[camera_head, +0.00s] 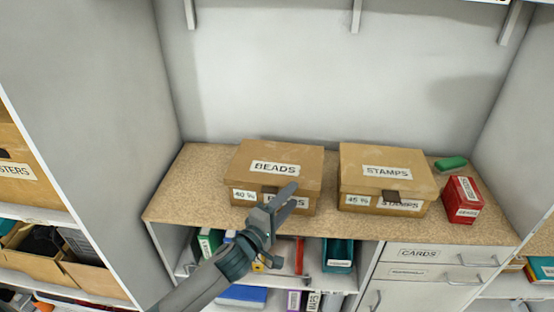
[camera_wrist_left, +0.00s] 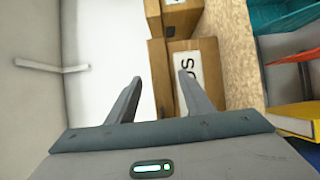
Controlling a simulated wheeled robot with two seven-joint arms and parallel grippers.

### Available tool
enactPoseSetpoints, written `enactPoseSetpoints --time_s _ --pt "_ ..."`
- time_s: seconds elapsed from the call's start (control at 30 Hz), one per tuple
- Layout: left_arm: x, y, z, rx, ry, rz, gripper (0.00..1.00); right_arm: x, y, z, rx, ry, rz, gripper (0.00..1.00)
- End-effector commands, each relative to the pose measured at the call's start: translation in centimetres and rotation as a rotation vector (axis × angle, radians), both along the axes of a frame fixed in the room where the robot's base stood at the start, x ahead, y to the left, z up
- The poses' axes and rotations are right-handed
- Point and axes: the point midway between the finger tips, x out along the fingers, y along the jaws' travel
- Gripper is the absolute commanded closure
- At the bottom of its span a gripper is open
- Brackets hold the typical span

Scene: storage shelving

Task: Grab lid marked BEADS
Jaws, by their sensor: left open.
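The cardboard box with the lid marked BEADS (camera_head: 275,169) stands on the cork-topped counter in the head view, its lid on. A 40 label and a partly covered label are on its front. My left gripper (camera_head: 282,199) is open in front of that box's front face and hides part of it. In the left wrist view the open fingers of my left gripper (camera_wrist_left: 155,95) point at a cardboard box (camera_wrist_left: 195,58) with a partly visible white label. I cannot tell from that view whether a finger touches it. My right gripper is not in view.
A box marked STAMPS (camera_head: 386,171) stands to the right on the counter (camera_head: 185,190). A red box (camera_head: 461,199) and a green block (camera_head: 450,163) are at the far right. Below are a shelf with binders and a teal bin (camera_head: 338,254), and drawers marked CARDS (camera_head: 418,254).

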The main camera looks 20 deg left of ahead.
Motion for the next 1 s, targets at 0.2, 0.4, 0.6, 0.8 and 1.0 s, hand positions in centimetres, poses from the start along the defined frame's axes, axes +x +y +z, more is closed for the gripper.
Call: enactPoseSetpoints --time_s 0.2,0.4,0.6,0.8,1.0 --pt "1.22 -0.31 -0.02 -0.001 0.000 0.000 0.53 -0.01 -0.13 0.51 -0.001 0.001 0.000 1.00" --pt "1.20 -0.31 -0.09 -0.001 0.000 0.000 0.53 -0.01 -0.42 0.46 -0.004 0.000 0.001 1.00" --pt "1.19 -0.31 -0.09 -0.001 0.000 0.000 0.53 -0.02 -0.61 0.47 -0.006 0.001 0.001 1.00" --pt "1.18 -0.30 -0.10 -0.001 0.000 0.000 0.91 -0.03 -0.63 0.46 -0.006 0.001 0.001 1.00" --pt "1.18 -0.30 -0.08 -0.001 0.000 0.000 0.99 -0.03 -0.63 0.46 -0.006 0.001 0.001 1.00"
